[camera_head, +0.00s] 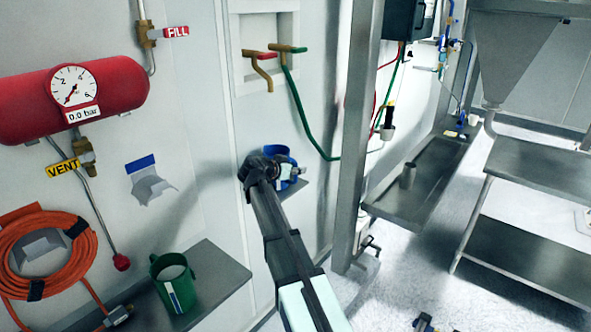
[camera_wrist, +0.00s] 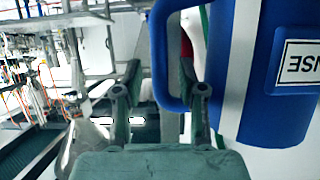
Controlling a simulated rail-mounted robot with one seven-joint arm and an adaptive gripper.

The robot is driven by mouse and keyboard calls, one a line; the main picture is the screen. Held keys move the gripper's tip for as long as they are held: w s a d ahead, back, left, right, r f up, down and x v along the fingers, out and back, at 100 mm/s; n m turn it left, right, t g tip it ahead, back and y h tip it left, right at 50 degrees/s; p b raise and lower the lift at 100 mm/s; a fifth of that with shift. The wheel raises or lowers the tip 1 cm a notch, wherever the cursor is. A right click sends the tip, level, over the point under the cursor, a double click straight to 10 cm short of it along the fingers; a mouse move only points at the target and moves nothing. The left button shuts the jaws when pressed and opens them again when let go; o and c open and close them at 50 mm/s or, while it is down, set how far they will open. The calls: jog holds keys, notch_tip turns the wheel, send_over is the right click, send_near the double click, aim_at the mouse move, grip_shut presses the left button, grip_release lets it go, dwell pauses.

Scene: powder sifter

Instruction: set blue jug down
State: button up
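A gap shows between the left finger and the handle. The jug's base is largely hidden, so its contact with the shelf is unclear.
A green jug (camera_head: 178,285) stands on a grey shelf (camera_head: 222,273) at lower left. A red tank (camera_head: 115,88) and orange hose (camera_head: 45,255) are on the wall. Green hose (camera_head: 305,120) hangs above the blue jug. A steel post (camera_head: 357,130) stands to its right.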

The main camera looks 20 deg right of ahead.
jog(key=shift+r+p, duration=0.1)
jog(key=shift+p, duration=0.8)
jog(key=b+v, duration=0.7)
jog(key=v, duration=1)
jog(key=shift+b, duration=0.4)
jog(key=shift+a, duration=0.1)
